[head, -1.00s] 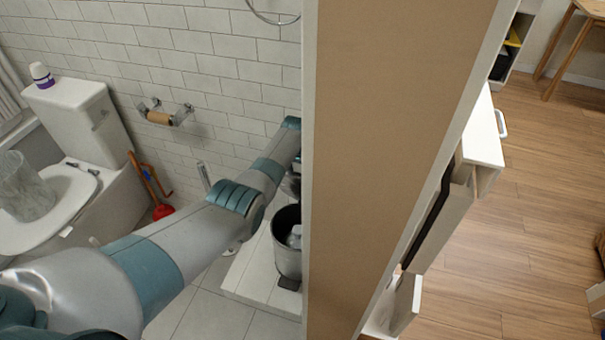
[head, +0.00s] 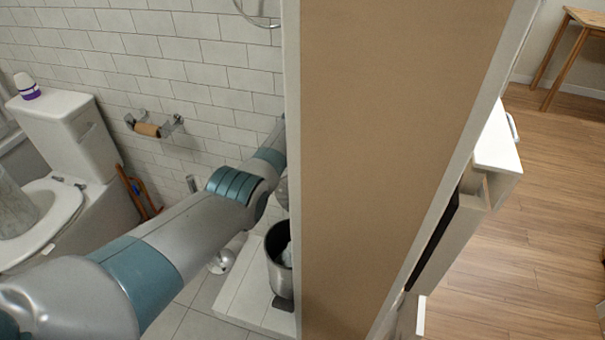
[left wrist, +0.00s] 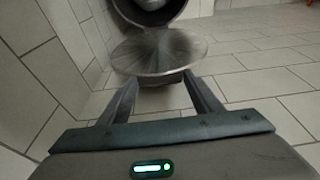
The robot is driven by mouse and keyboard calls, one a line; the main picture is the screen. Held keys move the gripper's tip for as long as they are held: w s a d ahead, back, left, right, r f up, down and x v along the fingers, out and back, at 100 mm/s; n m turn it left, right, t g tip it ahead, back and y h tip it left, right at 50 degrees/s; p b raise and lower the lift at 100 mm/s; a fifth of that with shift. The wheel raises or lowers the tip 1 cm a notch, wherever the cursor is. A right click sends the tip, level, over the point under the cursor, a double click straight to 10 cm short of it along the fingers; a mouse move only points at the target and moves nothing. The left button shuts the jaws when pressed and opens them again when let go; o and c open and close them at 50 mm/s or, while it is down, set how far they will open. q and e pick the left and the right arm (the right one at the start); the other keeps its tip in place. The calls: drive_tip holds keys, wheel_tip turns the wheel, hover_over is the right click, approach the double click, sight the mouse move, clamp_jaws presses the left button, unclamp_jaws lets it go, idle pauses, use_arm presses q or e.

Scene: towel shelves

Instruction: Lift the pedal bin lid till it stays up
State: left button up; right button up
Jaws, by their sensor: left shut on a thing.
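The pedal bin (head: 281,275) is a dark grey metal bin partly hidden by the brown panel in the head view. Its top is open and something pale shows inside. In the left wrist view the open bin (left wrist: 148,22) is at the top, with its round metallic lid (left wrist: 158,52) nearer to me, tilted away from the opening. In the head view the gripper is hidden behind the panel. My right gripper is not in view.
A tall brown panel (head: 390,130) stands close in front, just right of my left arm. A toilet (head: 65,190) and a paper roll holder (head: 150,128) are at the left. White furniture (head: 497,150) is right of the panel, beside open wooden floor.

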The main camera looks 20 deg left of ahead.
use_arm(q)
drive_tip(key=shift+f, duration=0.1)
drive_tip(key=o, duration=1.5)
drive_tip(key=shift+o, duration=0.2)
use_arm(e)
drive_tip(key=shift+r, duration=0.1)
use_arm(q)
drive_tip(key=shift+r, duration=0.3)
drive_tip(key=p+v, duration=0.2)
drive_tip(key=v, duration=1.4)
drive_tip(key=shift+r+p, duration=0.35)
drive_tip(key=shift+p, duration=0.05)
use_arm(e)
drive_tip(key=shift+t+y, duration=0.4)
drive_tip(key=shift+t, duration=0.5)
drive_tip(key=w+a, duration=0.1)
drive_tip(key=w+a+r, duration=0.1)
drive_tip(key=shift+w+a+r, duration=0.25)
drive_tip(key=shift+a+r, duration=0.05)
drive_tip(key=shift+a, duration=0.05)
use_arm(q)
drive_tip(key=shift+s+f, duration=0.1)
